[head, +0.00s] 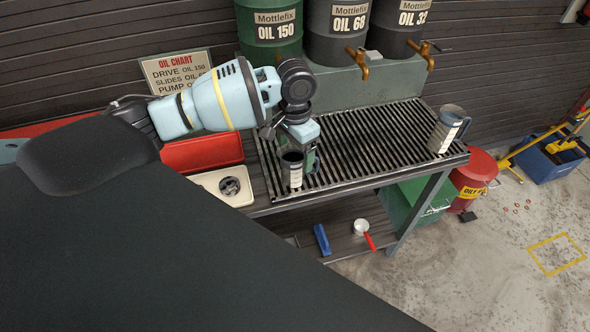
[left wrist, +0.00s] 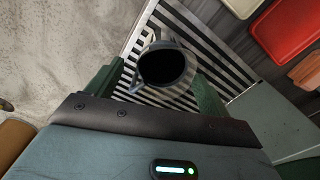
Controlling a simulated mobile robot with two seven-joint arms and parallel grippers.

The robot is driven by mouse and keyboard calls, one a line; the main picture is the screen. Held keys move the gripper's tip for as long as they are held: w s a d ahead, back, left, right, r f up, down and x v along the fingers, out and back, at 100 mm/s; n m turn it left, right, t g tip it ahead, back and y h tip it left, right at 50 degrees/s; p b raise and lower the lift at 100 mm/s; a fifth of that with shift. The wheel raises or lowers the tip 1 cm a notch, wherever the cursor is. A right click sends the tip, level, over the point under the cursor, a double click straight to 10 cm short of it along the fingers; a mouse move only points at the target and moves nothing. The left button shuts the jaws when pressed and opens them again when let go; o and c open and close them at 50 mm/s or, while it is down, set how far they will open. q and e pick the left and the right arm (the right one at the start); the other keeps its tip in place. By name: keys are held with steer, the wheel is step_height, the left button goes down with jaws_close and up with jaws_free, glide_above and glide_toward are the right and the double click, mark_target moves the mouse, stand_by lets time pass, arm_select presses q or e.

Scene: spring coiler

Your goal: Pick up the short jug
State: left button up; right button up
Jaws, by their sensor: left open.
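The short jug (head: 291,172) is a dark grey jug with a pale label, upright on the left end of the slatted grate (head: 350,150). A taller grey jug (head: 449,130) with a pale label stands at the grate's right end. My left gripper (head: 302,151) is right at the short jug and partly covers it. In the left wrist view the short jug (left wrist: 162,66) shows its dark round mouth between the two green fingers of my open left gripper (left wrist: 159,76). I cannot tell whether either finger touches it. My right gripper is not in view.
Oil drums (head: 337,28) with brass taps stand behind the grate. A red tray (head: 201,153) and a cream tray (head: 224,186) lie left of it. The grate's middle is clear.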

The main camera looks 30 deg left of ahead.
mark_target(294, 158)
arm_select(q)
step_height(294, 158, down, 4)
steer(key=shift+a+f, duration=0.15)
steer(key=shift+f, duration=0.1)
steer(key=c, duration=1.1)
steer(key=shift+o, duration=0.2)
steer(key=shift+r, duration=0.15)
steer(key=shift+r, duration=0.45)
steer(key=r, duration=0.1)
steer(key=d+r, duration=0.1)
steer(key=shift+s+r, duration=0.15)
steer(key=shift+r, duration=0.15)
steer(key=s+d+r, duration=0.1)
steer(key=s+d, duration=0.6)
steer(key=d, duration=0.6)
steer(key=shift+d+r+p, duration=0.15)
steer(key=shift+p, duration=0.25)
